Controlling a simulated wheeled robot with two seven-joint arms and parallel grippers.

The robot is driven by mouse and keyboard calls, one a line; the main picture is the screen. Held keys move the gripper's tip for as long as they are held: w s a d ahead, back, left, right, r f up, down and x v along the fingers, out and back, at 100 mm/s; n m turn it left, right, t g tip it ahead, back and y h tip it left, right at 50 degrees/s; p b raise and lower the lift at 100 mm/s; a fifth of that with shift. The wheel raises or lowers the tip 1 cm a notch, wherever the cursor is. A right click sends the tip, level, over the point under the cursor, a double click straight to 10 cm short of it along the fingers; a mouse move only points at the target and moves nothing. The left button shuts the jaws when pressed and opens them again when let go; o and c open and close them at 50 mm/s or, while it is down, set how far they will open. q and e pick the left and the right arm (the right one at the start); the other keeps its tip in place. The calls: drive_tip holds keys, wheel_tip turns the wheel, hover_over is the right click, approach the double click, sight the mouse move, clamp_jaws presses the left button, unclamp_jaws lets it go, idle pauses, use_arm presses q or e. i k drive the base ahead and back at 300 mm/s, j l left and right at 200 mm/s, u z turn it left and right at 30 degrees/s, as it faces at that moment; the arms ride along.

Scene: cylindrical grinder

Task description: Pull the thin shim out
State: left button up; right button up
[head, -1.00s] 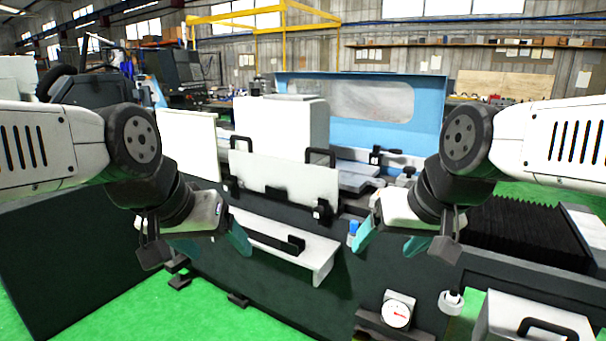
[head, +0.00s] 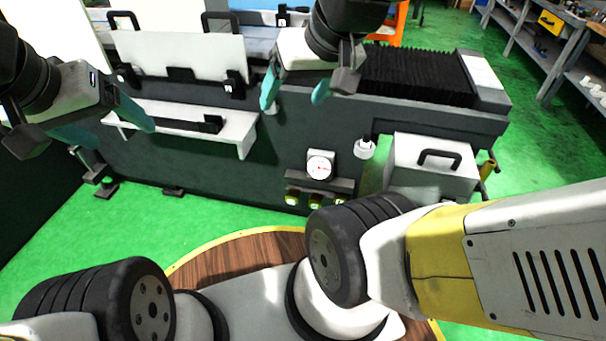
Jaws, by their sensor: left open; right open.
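I cannot make out a thin shim for certain in the head view. My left gripper (head: 119,134) is open and empty, with its teal fingers apart in front of the left end of a white shelf (head: 243,131). A dark bar (head: 190,126) lies along that shelf. My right gripper (head: 291,102) is open and empty, in front of the dark machine front, just right of the shelf and above the dial gauge (head: 319,167). The upper part of the machine is partly cut off by the top of the picture.
A white panel (head: 190,57) with black handles stands above the shelf. A grey box (head: 432,160) with a black handle sits at the right, beside a small white round part (head: 364,149). Black bellows (head: 418,76) lie behind. Green floor (head: 240,218) is clear in front.

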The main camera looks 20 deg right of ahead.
sight(340, 197)
drive_tip(key=z, duration=1.15)
drive_tip(key=i+j+u, duration=0.35)
drive_tip(key=j, duration=0.3)
drive_tip(key=i+j+u, duration=0.2)
drive_tip(key=i+l, duration=0.3)
